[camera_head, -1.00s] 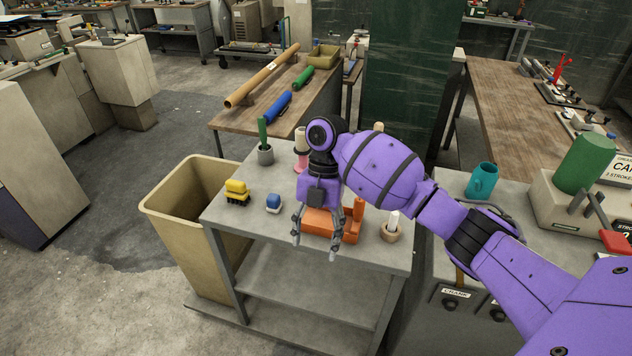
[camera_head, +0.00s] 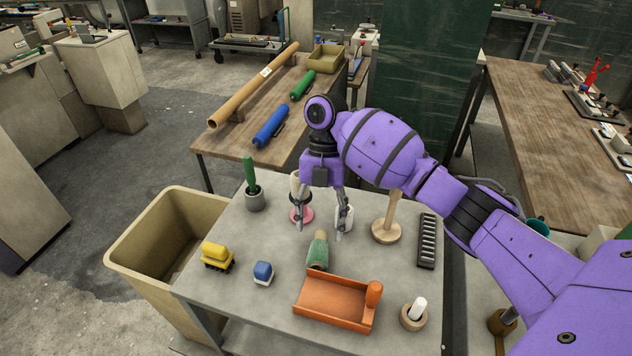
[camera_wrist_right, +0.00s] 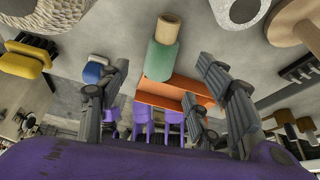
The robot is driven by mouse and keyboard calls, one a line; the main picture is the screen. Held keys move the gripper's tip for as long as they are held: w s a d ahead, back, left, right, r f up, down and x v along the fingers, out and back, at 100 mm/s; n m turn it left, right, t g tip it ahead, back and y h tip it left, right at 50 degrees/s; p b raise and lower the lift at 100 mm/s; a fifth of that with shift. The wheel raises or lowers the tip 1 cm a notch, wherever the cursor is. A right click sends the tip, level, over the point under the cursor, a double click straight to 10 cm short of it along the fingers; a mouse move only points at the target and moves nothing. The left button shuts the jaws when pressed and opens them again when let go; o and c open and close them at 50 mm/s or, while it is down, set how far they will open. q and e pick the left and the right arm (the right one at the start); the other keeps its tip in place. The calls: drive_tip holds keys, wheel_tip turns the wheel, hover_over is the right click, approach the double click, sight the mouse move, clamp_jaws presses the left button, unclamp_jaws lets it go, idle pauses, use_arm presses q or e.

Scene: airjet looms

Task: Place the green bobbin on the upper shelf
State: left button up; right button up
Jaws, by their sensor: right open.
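The green bobbin (camera_head: 318,252), with a tan core end, rests on the grey table top (camera_head: 228,300), behind the orange tray. No surface is clearly marked as the upper shelf. My left gripper is out of view.
The orange tray (camera_head: 330,303) is in front of the bobbin. A blue block (camera_head: 262,273), a yellow block (camera_head: 216,256), a wooden cup (camera_head: 414,316) and a wooden peg stand (camera_head: 387,230) share the table. A beige bin (camera_head: 125,257) stands at left.

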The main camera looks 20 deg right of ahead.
sight(319, 245)
drive_tip(key=shift+s+a+f, duration=0.2)
drive_tip(key=shift+s+f, duration=0.25)
drive_tip(key=shift+f, duration=0.2)
drive_tip(key=x, duration=0.2)
drive_tip(key=p+x, duration=0.1)
drive_tip(key=x, duration=0.1)
drive_tip(key=shift+w+d+f, duration=0.1)
drive_tip(key=shift+f, duration=0.3)
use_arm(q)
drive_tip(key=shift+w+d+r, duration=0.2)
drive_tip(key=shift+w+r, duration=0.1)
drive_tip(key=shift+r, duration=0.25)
use_arm(e)
drive_tip(key=shift+c, duration=0.6)
drive_tip(key=c, duration=1.1)
drive_tip(key=shift+c, duration=1)
drive_tip(key=shift+r, duration=0.15)
